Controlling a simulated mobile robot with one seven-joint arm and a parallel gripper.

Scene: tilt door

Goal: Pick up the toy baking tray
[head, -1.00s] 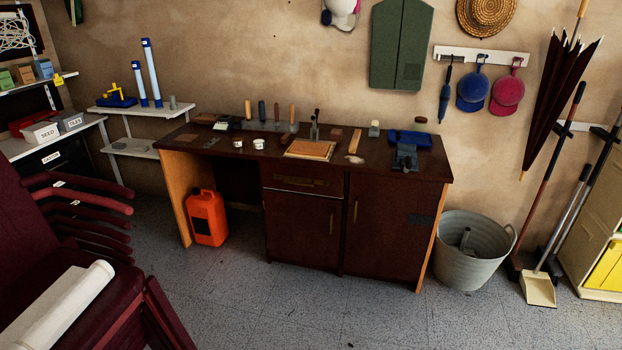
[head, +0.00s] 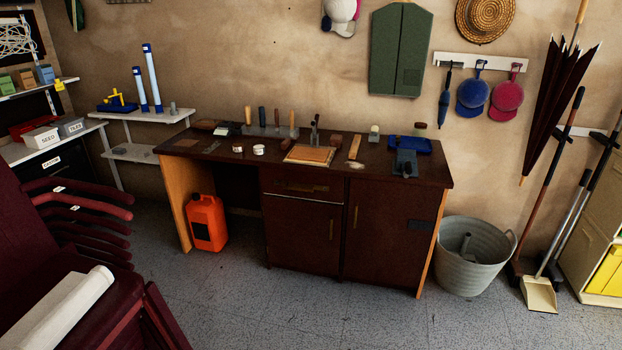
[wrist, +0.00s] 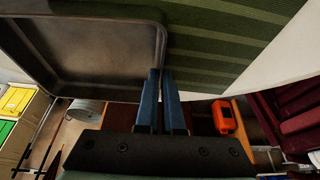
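The toy baking tray (wrist: 85,45) is a dark grey-brown tray with a raised rim, large at the upper left of the wrist view. Its far end runs out of the picture. My gripper (wrist: 160,75) has two blue fingers set close together at the tray's right rim, near a corner. One finger overlaps the tray's inside and the other lies outside it, with the rim between them. The fingers look shut on the rim. Neither the tray nor my gripper shows in the head view.
A green striped fabric surface (wrist: 225,40) lies beside the tray. In the head view, a dark workbench (head: 310,230) holds several tools. An orange can (head: 207,222), a grey bucket (head: 468,265) and a maroon chair stack (head: 60,260) stand around open floor (head: 310,310).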

